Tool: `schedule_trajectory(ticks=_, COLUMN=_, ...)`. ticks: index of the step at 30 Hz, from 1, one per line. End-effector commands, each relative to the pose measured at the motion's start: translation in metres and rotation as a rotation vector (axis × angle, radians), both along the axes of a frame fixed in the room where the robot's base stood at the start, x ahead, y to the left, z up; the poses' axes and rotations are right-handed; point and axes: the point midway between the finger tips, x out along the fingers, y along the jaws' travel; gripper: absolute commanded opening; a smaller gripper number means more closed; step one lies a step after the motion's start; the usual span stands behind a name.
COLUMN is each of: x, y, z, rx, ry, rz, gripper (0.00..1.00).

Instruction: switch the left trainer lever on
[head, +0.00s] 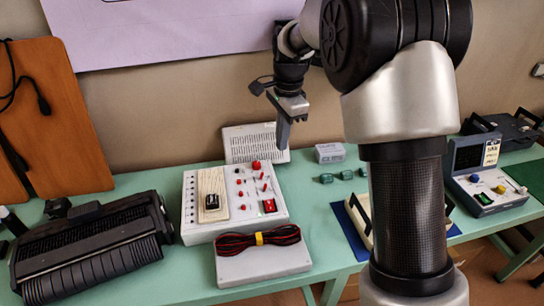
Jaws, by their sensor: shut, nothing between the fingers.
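A white trainer box (190,215) lies on the green table, left of centre. My gripper (282,143) is shut and empty.
A white box with red and black cables (262,266) sits in front of the trainer. A black ribbed machine (90,250) stands left. A grey instrument case (485,190) stands far right. Small green blocks (347,175) lie right of the trainer; my arm hides part of the table.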

Motion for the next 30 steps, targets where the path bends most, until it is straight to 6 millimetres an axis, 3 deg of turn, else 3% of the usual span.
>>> schedule_trajectory(ticks=1, x=0.010, y=0.007, z=-0.024, rx=-0.002, ry=0.025, rz=-0.043, gripper=0.00)
schedule_trajectory(ticks=3, x=0.019, y=0.014, z=-0.045, rx=-0.003, ry=0.048, rz=-0.099, gripper=0.00)
schedule_trajectory(ticks=9, x=0.033, y=0.027, z=-0.082, rx=-0.009, ry=0.086, rz=-0.201, gripper=0.00)
schedule_trajectory(ticks=23, x=0.036, y=0.029, z=-0.089, rx=-0.010, ry=0.093, rz=-0.221, gripper=0.00)
schedule_trajectory(ticks=30, x=0.034, y=0.030, z=-0.119, rx=-0.012, ry=0.097, rz=-0.220, gripper=0.00)
